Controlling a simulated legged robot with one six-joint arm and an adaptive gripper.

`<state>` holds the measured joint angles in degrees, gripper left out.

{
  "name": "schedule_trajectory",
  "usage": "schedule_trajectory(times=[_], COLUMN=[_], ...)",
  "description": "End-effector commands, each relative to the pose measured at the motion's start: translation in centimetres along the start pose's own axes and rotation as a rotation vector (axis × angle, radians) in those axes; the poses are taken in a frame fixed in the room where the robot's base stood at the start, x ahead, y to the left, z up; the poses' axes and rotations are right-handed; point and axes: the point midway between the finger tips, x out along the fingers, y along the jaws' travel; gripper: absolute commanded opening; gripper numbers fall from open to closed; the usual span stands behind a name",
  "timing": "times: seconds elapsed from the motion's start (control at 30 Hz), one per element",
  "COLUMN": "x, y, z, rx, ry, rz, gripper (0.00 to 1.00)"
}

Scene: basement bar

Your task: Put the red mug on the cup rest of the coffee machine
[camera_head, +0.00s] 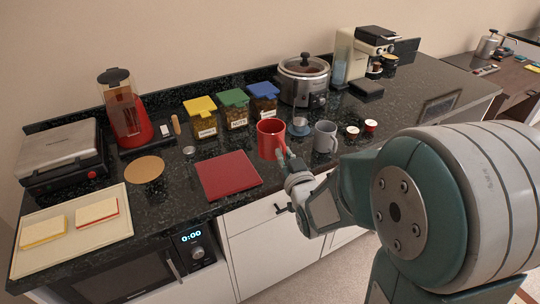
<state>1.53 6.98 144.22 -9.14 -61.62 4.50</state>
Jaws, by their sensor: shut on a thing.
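The fingertips are small and partly lost against the mug. I cannot tell whether the mug's base touches the counter. The coffee machine (345,58), cream and black, stands at the back right, well apart from the mug. Its cup rest is too small to make out clearly.
A grey mug (325,136) and a small blue-grey cup (300,124) stand just right of the red mug. A slow cooker (303,80) and lidded jars (234,107) stand behind.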

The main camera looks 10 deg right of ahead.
Motion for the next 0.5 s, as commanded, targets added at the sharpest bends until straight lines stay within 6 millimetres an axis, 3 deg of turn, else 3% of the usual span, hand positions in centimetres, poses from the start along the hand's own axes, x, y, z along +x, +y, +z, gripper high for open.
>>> schedule_trajectory(times=[0.4, 0.5], x=[7.8, 8.9], y=[0.6, 0.7], z=[3.8, 5.3], rx=[0.001, 0.001], ry=[0.000, -0.002], rz=[0.000, 0.000], gripper=[0.00, 0.00])
